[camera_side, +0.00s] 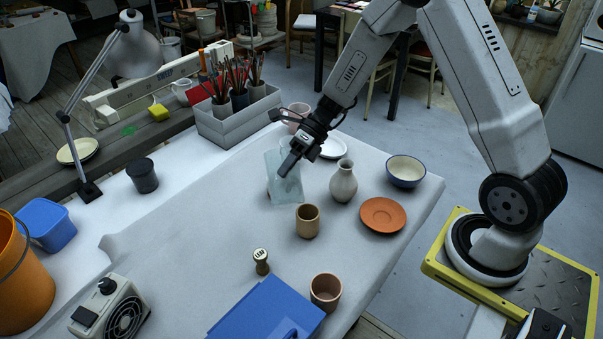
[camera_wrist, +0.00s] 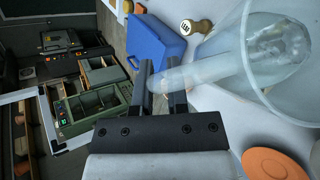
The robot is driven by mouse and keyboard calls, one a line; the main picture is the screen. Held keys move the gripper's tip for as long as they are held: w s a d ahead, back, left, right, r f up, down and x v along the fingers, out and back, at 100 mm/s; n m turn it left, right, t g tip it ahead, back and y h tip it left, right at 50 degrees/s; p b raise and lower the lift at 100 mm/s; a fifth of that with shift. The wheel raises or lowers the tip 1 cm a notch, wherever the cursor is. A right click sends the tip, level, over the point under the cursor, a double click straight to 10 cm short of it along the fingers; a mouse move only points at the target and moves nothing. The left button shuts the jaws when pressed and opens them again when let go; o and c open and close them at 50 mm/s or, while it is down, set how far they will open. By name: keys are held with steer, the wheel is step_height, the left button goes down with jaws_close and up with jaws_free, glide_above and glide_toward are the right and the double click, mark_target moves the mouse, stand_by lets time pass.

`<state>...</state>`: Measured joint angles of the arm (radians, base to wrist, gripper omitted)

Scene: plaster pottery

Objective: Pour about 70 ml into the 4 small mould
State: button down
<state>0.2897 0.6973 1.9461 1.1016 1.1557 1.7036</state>
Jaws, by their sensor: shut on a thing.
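My gripper (camera_side: 292,160) is shut on a translucent jug (camera_side: 285,185) and holds it over the grey table, left of a pale vase. In the wrist view the jug (camera_wrist: 232,95) fills the right side, and its handle (camera_wrist: 205,70) runs between my two fingers (camera_wrist: 162,88). A pale shape shows inside the jug, but I cannot tell how much it holds. A tan cup (camera_side: 307,222) stands just in front of the jug, and a reddish-brown cup (camera_side: 326,292) stands nearer the front edge. I cannot make out which thing is the small mould numbered 4.
The vase (camera_side: 343,183), an orange saucer (camera_side: 383,214) and a bowl (camera_side: 406,171) stand to the right. A blue case (camera_side: 268,312) and a stamp (camera_side: 261,260) are in front. A crate of brushes (camera_side: 238,120) stands behind. The table's left middle is clear.

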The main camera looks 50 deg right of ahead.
mark_target(283, 155)
steer(key=shift+w+d+r+m+g+y, duration=0.2)
steer(key=shift+w+d+m+g+y, duration=0.5)
steer(key=shift+w+d+y, duration=0.15)
stand_by(1.5)
steer(key=shift+a, duration=0.1)
stand_by(0.9)
steer(key=shift+w+d+m+g+y+p, duration=0.3)
steer(key=shift+w+d+m+y+p, duration=0.1)
steer(key=shift+w+d+y, duration=0.2)
stand_by(1.5)
steer(key=shift+a, duration=0.15)
steer(key=shift+s+a+n+t+h, duration=0.45)
steer(key=shift+s+a+h, duration=0.3)
steer(key=shift+s, duration=0.25)
steer(key=shift+s+a+n, duration=0.2)
steer(key=shift+n, duration=0.05)
steer(key=shift+s+a+f+h, duration=0.1)
steer(key=shift+s+h, duration=0.05)
steer(key=shift+h, duration=0.25)
steer(key=shift+s+a+f+n+t+h, duration=0.15)
steer(key=shift+s+a+n+t+h, duration=0.25)
steer(key=shift+s+n+t+h, duration=0.25)
steer(key=shift+w, duration=0.15)
